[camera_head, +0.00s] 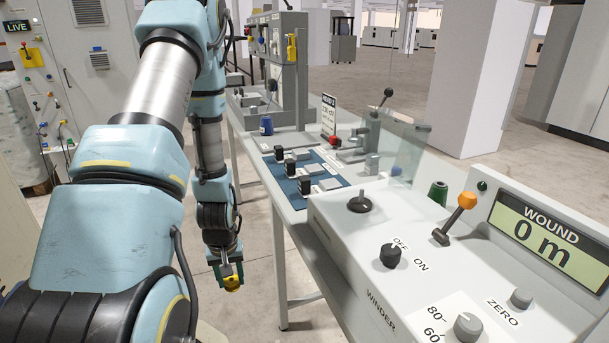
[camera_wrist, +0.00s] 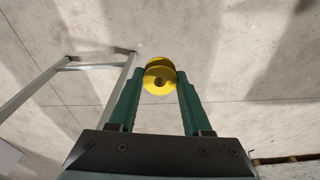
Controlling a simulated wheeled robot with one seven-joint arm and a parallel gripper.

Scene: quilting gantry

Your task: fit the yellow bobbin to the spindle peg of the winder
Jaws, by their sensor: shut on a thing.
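The yellow bobbin (camera_head: 233,284) is in my gripper (camera_head: 230,272), which points down beside the table, over the floor, left of the winder (camera_head: 345,238). In the wrist view the bobbin (camera_wrist: 160,78) sits between the tips of the green fingers (camera_wrist: 160,86), with a flange and its centre hole facing the camera. The gripper is shut on it. On the winder's top, near its back left corner, a dark round disc with a short peg (camera_head: 360,202) shows bare; it looks like the spindle peg. The peg is not in the wrist view.
The winder carries an OFF/ON knob (camera_head: 390,256), an orange-tipped lever (camera_head: 466,201) and a WOUND display (camera_head: 541,232) reading 0 m. A clear panel (camera_head: 408,155) stands behind it. A green spool (camera_head: 437,192) is behind the winder. Open floor lies left of the table.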

